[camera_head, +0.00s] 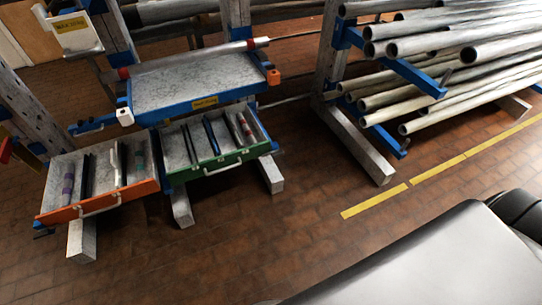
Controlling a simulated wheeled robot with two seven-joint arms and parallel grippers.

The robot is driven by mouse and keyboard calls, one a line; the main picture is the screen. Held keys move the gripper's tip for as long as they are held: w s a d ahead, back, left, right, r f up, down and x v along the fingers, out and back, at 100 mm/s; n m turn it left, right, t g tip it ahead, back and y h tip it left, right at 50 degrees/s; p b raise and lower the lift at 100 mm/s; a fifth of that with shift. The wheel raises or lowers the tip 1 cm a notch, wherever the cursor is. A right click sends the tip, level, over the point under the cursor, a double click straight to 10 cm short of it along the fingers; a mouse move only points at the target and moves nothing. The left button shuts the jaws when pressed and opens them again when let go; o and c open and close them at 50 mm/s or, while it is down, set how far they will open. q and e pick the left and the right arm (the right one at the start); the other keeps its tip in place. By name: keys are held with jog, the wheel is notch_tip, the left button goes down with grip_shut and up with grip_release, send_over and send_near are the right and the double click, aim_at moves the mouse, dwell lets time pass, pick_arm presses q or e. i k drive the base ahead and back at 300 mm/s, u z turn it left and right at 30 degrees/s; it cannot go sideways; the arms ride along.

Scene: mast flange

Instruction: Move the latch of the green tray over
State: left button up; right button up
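The green tray (215,164) is a shallow tray with a green front edge, low on the rack in the left half of the head view. Several rod-like pieces lie in it, and a pale handle (223,168) is on its front. A small blue piece (275,147) sits at the right end of its front edge; I cannot tell whether this is the latch or how it is set. Neither of my grippers is in view, and nothing is seen touching the tray.
An orange-fronted tray (98,203) stands left of the green one. A blue-edged tray (190,82) is above, with an orange block (273,77) and a white block (125,116) at its corners. Pipes (450,45) fill the right rack. The brick floor (270,235) in front is clear.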

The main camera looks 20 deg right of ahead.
aim_at(276, 154)
jog(key=z, duration=0.55)
jog(key=k, duration=0.65)
jog(key=z, duration=1.1)
jog(key=i, duration=0.5)
jog(key=z, duration=0.6)
jog(key=i, duration=0.8)
jog(key=u, duration=0.55)
jog(key=i, duration=0.5)
jog(key=u, duration=0.45)
